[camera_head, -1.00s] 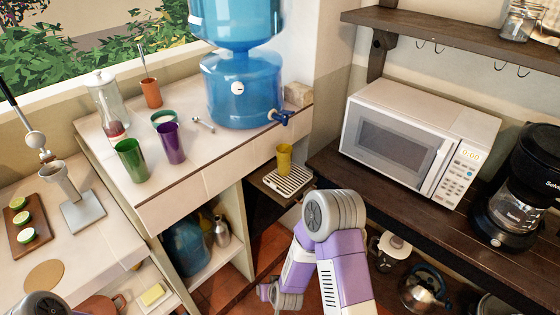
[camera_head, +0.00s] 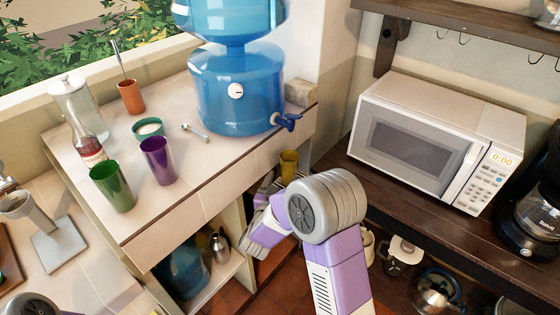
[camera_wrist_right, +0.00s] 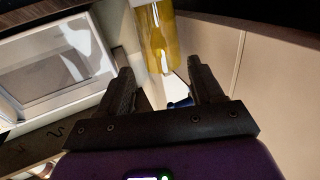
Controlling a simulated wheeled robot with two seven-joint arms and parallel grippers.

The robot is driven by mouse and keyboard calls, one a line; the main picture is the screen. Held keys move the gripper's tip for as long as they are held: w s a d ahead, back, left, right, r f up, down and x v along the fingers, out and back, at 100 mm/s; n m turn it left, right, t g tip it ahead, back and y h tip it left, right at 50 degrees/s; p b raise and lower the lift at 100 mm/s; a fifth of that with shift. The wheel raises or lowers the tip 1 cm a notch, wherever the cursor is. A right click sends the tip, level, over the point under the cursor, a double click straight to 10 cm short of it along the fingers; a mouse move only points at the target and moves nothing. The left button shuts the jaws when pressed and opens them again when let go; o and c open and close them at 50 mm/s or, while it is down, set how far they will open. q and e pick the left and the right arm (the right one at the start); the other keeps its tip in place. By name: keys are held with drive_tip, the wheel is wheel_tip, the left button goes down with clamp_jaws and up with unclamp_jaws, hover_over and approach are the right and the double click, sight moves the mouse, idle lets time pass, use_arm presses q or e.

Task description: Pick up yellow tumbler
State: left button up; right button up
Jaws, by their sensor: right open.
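The yellow tumbler (camera_head: 289,160) stands in the low nook below the water dispenser's tap, partly hidden by my right arm in the head view. In the right wrist view the yellow tumbler (camera_wrist_right: 155,38) is see-through and sits just beyond the fingertips, roughly in line with the gap between them. My right gripper (camera_wrist_right: 160,78) is open, with nothing between its dark fingers. In the head view its fingers are mostly hidden behind my purple wrist, close to the tumbler. My left gripper is out of view.
The blue water dispenser (camera_head: 236,90) stands on the counter above, its tap (camera_head: 287,122) over the tumbler. A green cup (camera_head: 112,187) and a purple cup (camera_head: 158,161) stand on that counter. The microwave (camera_head: 436,140) sits on the dark shelf at right.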

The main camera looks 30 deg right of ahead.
sight(287, 169)
drive_tip(key=shift+w+d+f, duration=0.1)
drive_tip(key=shift+w+d, duration=0.2)
drive_tip(key=shift+w, duration=0.25)
drive_tip(key=shift+w+d+b, duration=0.25)
drive_tip(key=shift+d+b, duration=0.1)
drive_tip(key=shift+d, duration=0.35)
drive_tip(key=b+x, duration=0.1)
drive_tip(key=x, duration=0.2)
drive_tip(key=shift+w+d+f, duration=0.15)
drive_tip(key=shift+w, duration=0.15)
drive_tip(key=shift+w+d, duration=0.35)
drive_tip(key=c, duration=1)
drive_tip(key=shift+c, duration=0.2)
drive_tip(key=shift+r, duration=0.25)
